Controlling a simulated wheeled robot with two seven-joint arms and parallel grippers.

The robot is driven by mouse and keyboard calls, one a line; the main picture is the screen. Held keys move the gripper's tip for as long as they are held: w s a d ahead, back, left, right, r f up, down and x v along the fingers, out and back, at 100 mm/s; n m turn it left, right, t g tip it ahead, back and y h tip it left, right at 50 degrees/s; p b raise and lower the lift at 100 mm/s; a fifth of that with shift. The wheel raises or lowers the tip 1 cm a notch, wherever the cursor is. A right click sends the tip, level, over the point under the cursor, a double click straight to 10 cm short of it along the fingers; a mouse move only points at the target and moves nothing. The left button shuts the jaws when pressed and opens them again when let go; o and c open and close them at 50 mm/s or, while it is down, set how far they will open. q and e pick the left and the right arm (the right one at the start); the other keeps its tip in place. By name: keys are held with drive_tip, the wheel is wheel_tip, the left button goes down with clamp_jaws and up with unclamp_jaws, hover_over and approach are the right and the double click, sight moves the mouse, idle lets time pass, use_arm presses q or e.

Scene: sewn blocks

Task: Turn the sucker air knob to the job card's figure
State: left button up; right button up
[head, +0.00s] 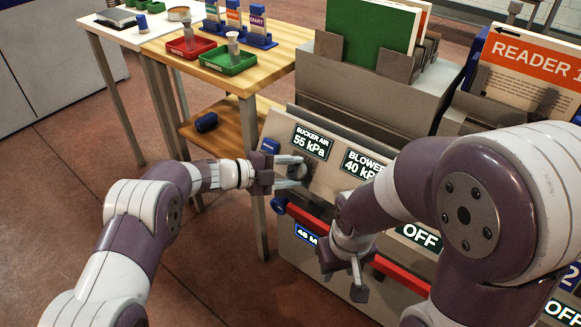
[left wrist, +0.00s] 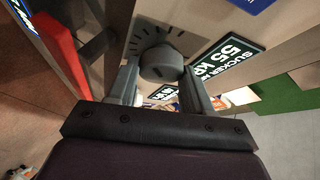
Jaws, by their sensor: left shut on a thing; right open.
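The sucker air knob (left wrist: 160,62) is a round grey knob on a slanted panel, with dark scale marks around it in the left wrist view. My left gripper (head: 296,172) is shut on the knob, one finger on each side (left wrist: 162,85); in the head view the fingers partly hide it. The sucker air display (head: 310,142) reads 55 kPa. My right gripper (head: 343,282) is open and empty, low in front of the machine. I cannot make out a job card with a figure for this knob.
The blower display (head: 361,164) reads 40 kPa, partly hidden by my right arm. A red bar (head: 400,276) runs below the panel. Sheets and a green board (head: 368,32) stand in the hopper above. A wooden table (head: 270,72) with red and green trays stands at the back left.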

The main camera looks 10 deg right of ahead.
use_arm(q)
drive_tip(key=shift+m+g+y+p, duration=0.3)
drive_tip(key=shift+m+p, duration=0.1)
drive_tip(key=shift+m, duration=0.5)
drive_tip(key=o, duration=1)
drive_tip(key=shift+o, duration=0.2)
drive_tip(key=w+p+v, duration=0.1)
drive_tip(key=p+v, duration=0.1)
drive_tip(key=v, duration=1)
drive_tip(key=shift+s+a+r+p, duration=0.2)
drive_tip(key=shift+s+a+p, duration=0.1)
drive_tip(key=shift+s+p, duration=0.15)
